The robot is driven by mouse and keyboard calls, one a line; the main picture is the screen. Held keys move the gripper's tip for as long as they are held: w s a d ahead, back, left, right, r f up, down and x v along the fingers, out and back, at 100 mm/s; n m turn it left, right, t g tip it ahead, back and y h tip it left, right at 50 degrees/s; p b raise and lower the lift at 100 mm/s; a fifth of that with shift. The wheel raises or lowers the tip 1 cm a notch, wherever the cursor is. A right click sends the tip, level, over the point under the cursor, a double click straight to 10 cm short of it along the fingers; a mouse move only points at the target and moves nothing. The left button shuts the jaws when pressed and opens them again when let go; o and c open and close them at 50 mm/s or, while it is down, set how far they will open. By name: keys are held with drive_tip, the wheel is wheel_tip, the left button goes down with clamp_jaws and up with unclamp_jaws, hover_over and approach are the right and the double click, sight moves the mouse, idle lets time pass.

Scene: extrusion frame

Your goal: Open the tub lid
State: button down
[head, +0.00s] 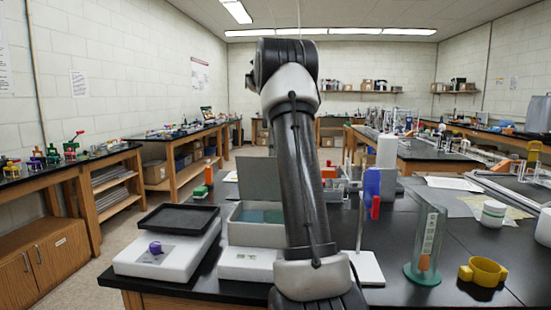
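A light grey tub (248,233) stands on the black bench, left of my arm. Its front panel is pale, and a blue-green surface shows inside. A flat grey panel that looks like its lid (258,177) stands upright at the tub's back edge, so the tub looks open at the top. My arm covers the right part of the tub and lid. My gripper does not show; only arm links rise through the middle of the picture, hiding what lies behind them.
Left of the tub is a white balance-like device (165,249) with a black tray (178,218). To the right stand a clear cylinder (427,245), a yellow ring (483,271), a white jar (493,214) and a blue bottle (372,184). Bare bench shows at right front.

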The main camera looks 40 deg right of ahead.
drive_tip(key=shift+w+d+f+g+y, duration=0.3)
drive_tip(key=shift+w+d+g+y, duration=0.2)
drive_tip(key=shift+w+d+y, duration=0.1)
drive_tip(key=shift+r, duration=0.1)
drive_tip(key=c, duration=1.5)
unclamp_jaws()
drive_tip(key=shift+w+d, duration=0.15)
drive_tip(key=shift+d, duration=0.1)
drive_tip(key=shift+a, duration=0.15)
